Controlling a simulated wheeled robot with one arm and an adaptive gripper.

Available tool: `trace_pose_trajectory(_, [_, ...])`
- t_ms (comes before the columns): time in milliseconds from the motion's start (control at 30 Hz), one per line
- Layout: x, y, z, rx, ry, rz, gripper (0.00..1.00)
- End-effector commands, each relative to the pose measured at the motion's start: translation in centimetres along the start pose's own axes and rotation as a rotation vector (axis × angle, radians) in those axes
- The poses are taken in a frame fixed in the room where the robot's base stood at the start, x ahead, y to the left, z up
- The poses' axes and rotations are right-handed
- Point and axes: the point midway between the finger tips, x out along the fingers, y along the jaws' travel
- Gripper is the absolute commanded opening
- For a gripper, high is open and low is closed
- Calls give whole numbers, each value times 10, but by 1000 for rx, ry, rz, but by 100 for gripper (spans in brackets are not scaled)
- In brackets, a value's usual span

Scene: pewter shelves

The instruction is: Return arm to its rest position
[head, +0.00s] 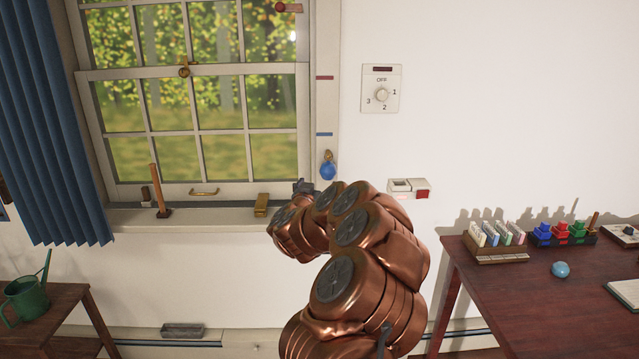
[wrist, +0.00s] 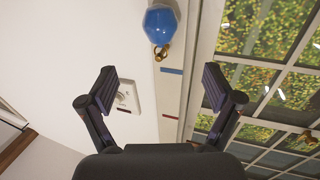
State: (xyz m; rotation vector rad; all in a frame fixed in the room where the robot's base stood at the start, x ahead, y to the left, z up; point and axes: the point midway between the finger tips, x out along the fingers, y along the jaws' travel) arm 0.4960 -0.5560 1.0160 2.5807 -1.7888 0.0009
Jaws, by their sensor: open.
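My arm, in copper segments, rises from the bottom of the head view and reaches toward the window. My gripper (wrist: 158,90) shows in the wrist view with its two dark fingers spread wide and nothing between them. In the head view only a small dark part of the gripper (head: 303,187) shows at the arm's far end, by the right end of the window sill. A blue ball-like object (head: 327,171) with a brownish top hangs on the window frame's right side, just right of the gripper. It also shows in the wrist view (wrist: 160,25), beyond the fingertips.
The window (head: 200,100) has a sill (head: 200,218) with a wooden stick (head: 158,190) and a brass block (head: 261,205). A dial panel (head: 381,88) and a small red-and-white box (head: 409,188) are on the wall. A red-brown table (head: 500,290) stands right; a watering can (head: 28,298) stands left.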

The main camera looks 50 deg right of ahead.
Motion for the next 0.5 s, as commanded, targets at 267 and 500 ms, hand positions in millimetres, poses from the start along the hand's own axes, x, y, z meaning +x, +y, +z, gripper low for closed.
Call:
trace_pose_trajectory(267, [-9, -1, 0, -1, -1, -2, 90])
trace_pose_trajectory(500, [-9, 0, 0, -1, -1, -1, 90])
